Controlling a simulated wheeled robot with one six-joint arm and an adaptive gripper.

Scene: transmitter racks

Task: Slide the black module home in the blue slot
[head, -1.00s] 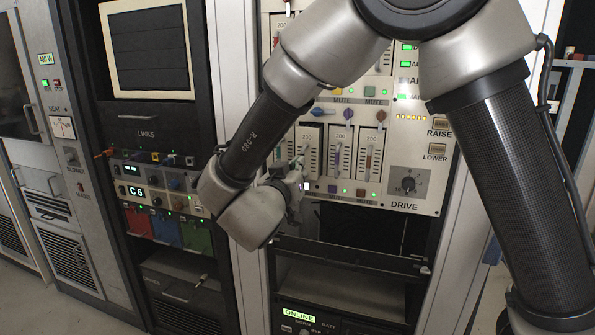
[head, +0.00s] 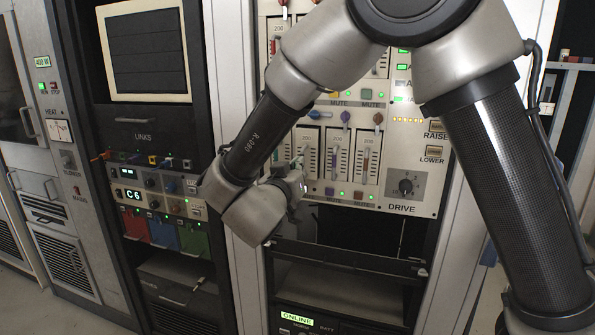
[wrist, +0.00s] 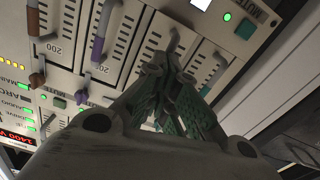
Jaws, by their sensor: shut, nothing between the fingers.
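My gripper (wrist: 160,72) is shut and empty, its dark fingertips close together in front of the lower row of tall pale strip modules. In the head view my gripper (head: 296,180) is at the left of that row, partly hidden by my wrist. In the wrist view a grey handle (wrist: 174,40) stands just beside the fingertips; I cannot tell whether they touch.
An open dark bay (head: 345,232) lies below. Red, blue and green panels (head: 164,232) sit in the left rack. A pale rack post (head: 229,100) stands between the racks, close to my arm.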

